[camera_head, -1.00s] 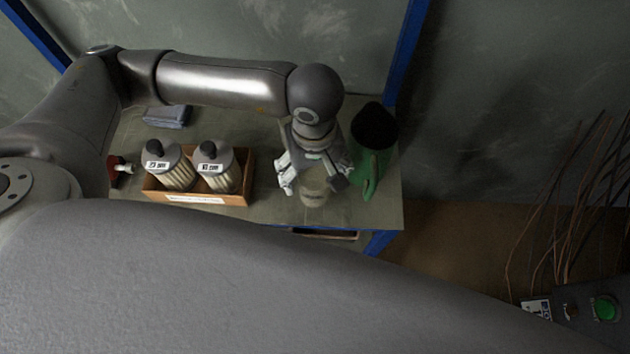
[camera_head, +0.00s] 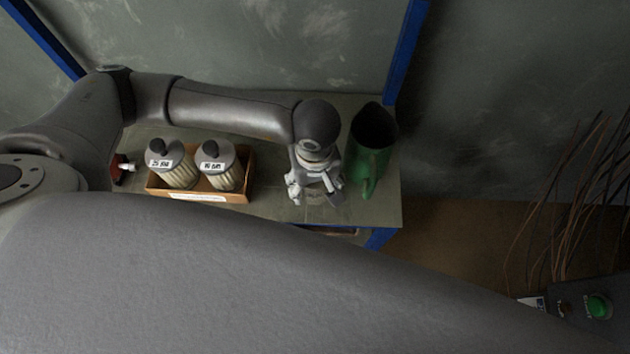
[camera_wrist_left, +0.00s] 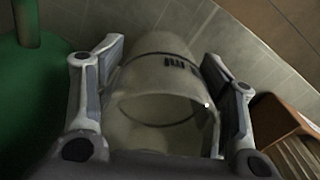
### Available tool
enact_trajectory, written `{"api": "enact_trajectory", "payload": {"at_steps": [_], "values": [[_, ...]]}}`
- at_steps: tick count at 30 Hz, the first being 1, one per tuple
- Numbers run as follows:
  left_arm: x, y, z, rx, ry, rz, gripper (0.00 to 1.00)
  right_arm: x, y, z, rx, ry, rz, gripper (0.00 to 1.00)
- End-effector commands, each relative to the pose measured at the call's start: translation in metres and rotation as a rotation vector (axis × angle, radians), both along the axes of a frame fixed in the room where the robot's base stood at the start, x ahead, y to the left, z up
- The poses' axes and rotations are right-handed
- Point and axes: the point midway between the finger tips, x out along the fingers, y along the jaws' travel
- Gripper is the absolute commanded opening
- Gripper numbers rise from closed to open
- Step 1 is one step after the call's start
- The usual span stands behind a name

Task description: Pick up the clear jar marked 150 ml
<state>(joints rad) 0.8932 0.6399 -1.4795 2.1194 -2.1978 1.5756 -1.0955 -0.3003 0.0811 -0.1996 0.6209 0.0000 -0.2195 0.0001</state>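The clear jar (camera_wrist_left: 165,75) shows in the left wrist view, its open mouth toward the camera. A dark mark on its wall is too small to read surely. In the head view the jar is mostly hidden under my left gripper (camera_head: 318,192). In the left wrist view the left gripper's two fingers (camera_wrist_left: 160,95) stand wide apart, one on each side of the jar. They are close to its wall, and I see no clear squeeze on it. My right gripper is not in view.
A green jug (camera_head: 370,150) stands just right of the left gripper. A wooden box (camera_head: 248,180) with two labelled, dark-knobbed canisters (camera_head: 222,168) is to the left. A red-and-white item (camera_head: 122,168) lies farther left. The bench's front edge (camera_head: 345,228) is close.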

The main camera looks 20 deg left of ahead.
Motion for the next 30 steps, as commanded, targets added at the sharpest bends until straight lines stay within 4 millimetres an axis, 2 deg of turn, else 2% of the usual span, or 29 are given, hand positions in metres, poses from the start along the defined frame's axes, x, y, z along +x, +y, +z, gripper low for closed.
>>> {"api": "enact_trajectory", "payload": {"at_steps": [1,4,19,25,30], "values": [[0.000,0.000,0.000,0.000,0.000,0.000,0.49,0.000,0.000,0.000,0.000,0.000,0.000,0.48],[0.000,0.000,0.000,0.000,0.000,0.000,0.37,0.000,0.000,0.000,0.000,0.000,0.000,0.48],[0.000,0.000,0.006,-0.001,-0.001,-0.001,0.36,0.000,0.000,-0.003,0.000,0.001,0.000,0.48],[0.001,-0.001,0.029,-0.002,-0.005,-0.002,0.36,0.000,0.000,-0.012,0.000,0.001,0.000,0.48],[-0.024,-0.002,0.060,-0.004,-0.004,-0.008,0.36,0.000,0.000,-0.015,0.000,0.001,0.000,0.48]]}}
